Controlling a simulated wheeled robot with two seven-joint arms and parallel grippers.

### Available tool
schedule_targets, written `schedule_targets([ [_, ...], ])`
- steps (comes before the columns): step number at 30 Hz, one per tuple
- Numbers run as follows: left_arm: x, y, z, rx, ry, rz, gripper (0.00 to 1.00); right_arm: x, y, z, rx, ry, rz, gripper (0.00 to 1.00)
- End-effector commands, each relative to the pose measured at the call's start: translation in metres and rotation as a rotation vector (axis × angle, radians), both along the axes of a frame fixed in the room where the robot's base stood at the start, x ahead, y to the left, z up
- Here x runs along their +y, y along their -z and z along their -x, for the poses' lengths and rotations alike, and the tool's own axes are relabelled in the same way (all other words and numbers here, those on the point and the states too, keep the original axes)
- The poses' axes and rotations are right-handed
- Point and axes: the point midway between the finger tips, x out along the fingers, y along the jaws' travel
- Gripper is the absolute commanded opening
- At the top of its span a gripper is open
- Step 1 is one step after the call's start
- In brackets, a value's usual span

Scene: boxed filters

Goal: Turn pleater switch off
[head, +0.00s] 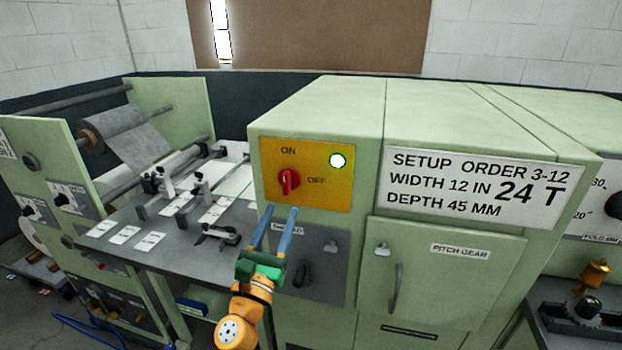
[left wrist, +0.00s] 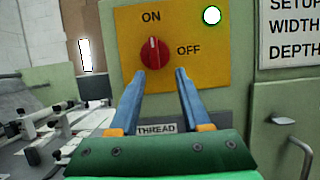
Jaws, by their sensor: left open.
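The pleater switch is a red rotary knob (head: 289,181) on a yellow plate (head: 330,196) marked ON at the top and OFF at the right. Its white pointer line stands about upright, toward ON, and shows clearly on the red knob (left wrist: 152,53) in the left wrist view. A round lamp (head: 338,160) on the plate's upper right glows white-green. My left gripper (head: 281,212) is open and empty, with its blue fingers pointing up at the plate just below the knob. In the left wrist view its fingertips (left wrist: 160,74) sit either side below the knob, apart from it. My right gripper is not in view.
A grey panel labelled THREAD (left wrist: 156,128) lies below the yellow plate. A PITCH GEAR door with a handle (head: 396,288) is to the right, under a white setup sign (head: 480,186). A metal work table (head: 110,214) with clamps stands to the left.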

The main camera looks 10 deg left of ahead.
Motion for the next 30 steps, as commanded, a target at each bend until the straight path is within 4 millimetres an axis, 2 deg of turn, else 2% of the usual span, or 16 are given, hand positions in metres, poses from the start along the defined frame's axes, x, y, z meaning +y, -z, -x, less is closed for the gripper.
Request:
schedule_targets([
  [2,0.001,-0.008,-0.005,-0.013,0.004,0.021,0.47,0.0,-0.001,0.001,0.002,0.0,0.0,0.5],
  [5,0.0,-0.017,-0.024,-0.014,0.005,0.022,0.47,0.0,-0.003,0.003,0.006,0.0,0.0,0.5],
  [9,-0.001,-0.023,-0.049,-0.011,0.004,0.019,0.47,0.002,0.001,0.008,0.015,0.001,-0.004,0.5],
  [12,-0.001,-0.027,-0.059,-0.01,0.004,0.017,0.47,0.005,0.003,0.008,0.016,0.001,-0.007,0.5],
  [22,-0.001,-0.029,-0.065,-0.007,0.003,0.015,0.47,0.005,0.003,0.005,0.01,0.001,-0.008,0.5],
  [23,-0.001,-0.029,-0.065,-0.007,0.003,0.015,0.45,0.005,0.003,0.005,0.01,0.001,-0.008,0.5],
  [28,-0.001,-0.029,-0.065,-0.007,0.003,0.015,0.0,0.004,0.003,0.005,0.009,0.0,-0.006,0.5],
  [30,-0.001,-0.029,-0.065,-0.007,0.003,0.015,0.0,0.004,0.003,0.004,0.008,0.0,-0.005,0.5],
])
